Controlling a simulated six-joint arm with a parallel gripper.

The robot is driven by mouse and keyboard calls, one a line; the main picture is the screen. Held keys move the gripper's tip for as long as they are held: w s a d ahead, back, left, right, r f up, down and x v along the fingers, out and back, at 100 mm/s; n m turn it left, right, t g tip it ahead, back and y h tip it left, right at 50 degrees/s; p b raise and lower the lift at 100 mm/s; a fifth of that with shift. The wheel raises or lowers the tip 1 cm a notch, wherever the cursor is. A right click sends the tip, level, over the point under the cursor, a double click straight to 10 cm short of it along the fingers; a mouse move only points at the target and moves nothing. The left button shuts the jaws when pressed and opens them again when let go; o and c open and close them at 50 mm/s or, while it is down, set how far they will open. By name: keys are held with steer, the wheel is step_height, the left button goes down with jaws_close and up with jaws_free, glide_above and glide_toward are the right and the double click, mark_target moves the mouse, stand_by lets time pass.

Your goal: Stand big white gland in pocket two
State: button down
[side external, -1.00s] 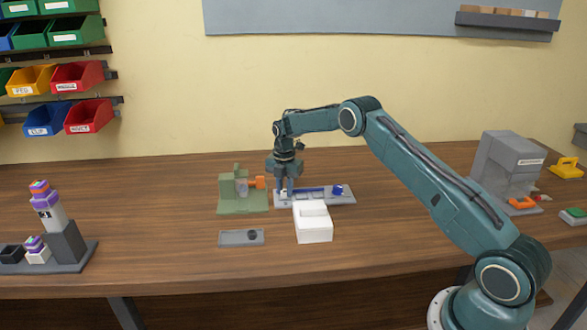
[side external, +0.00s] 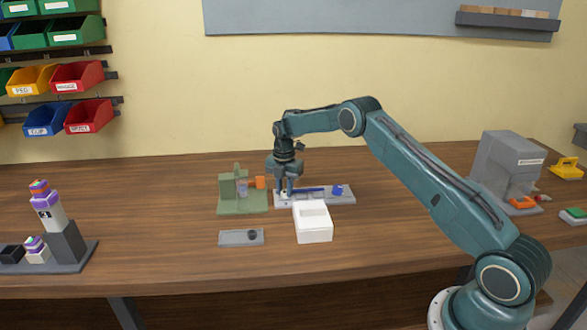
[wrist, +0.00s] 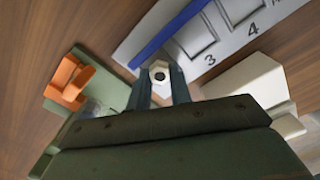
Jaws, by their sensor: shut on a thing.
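The big white gland (wrist: 159,72) is a small white nut-like piece with a dark round hole, seen end-on in the wrist view. My gripper (wrist: 159,82) is shut on it, with one finger on each side. In the side view my gripper (side external: 284,191) points down at the left end of the grey pocket tray (side external: 347,199). The tray also shows in the wrist view (wrist: 236,52), where pockets marked 3 and 4 are readable. Pocket two cannot be made out. Whether the gland touches the tray is not clear.
A blue bar (wrist: 172,32) runs along the tray. A green fixture (side external: 229,203) with an orange clamp (side external: 260,183) stands close on the left. A white open box (side external: 314,233) stands in front, beside a grey plate (side external: 233,239) with a round hole.

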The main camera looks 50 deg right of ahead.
steer(key=c, duration=1.2)
jaws_free()
steer(key=shift+o, duration=0.5)
steer(key=shift+r, duration=0.1)
steer(key=shift+w+r, duration=0.1)
steer(key=shift+o, duration=0.9)
steer(key=shift+r, duration=3.35)
steer(key=shift+r, duration=0.1)
